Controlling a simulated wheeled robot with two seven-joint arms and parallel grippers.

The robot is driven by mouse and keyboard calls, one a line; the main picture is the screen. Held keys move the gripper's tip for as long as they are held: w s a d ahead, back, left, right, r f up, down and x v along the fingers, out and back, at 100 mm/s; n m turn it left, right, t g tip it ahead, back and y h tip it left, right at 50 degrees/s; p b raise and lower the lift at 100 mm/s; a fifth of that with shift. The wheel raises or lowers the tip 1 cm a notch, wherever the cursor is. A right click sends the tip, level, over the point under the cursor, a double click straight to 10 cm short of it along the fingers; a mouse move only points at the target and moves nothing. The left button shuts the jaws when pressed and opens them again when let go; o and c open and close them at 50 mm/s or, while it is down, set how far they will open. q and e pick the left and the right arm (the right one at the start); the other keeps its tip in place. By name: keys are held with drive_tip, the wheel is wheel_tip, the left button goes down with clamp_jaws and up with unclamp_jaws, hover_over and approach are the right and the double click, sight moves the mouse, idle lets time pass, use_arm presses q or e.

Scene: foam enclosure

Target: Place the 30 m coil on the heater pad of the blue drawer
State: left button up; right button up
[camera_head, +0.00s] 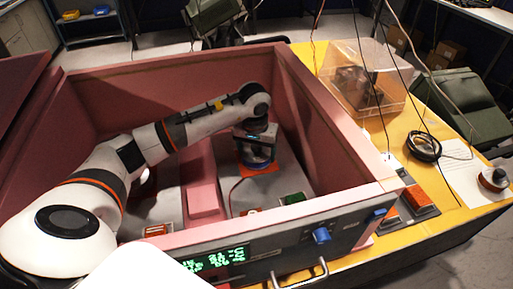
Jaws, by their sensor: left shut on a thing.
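My left arm reaches over the pink foam wall into the enclosure. Its gripper (258,146) points down and is shut on a dark, bluish round coil (258,163), mostly hidden under the jaws. No length label can be read on it. The coil is over or on an orange-red pad (266,169) on the grey floor of the right compartment; I cannot tell whether it touches. The front panel (285,256) of the drawer has a green display, blue knobs and a metal handle. My right gripper is not in view.
A pink divider (202,192) splits the enclosure floor. A green block (294,198) lies near its front. Outside, on the yellow table, are a clear box (365,85), a black coil (424,147), orange switches (417,197) and a round device (493,179). Thin cables hang at the right.

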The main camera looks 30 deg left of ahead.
sight(255, 147)
use_arm(q)
drive_tip(key=shift+f, duration=0.1)
drive_tip(key=o, duration=0.7)
drive_tip(key=shift+c, duration=0.2)
drive_tip(key=o, duration=0.4)
drive_tip(key=shift+r, duration=0.45)
drive_tip(key=r+b, duration=0.1)
drive_tip(key=r, duration=0.2)
drive_tip(key=s+r+b, duration=0.1)
drive_tip(key=r, duration=0.3)
drive_tip(key=r+b, duration=0.1)
drive_tip(key=r, duration=0.2)
drive_tip(key=shift+s+d+r, duration=0.15)
drive_tip(key=shift+d+r, duration=0.05)
drive_tip(key=shift+r, duration=0.5)
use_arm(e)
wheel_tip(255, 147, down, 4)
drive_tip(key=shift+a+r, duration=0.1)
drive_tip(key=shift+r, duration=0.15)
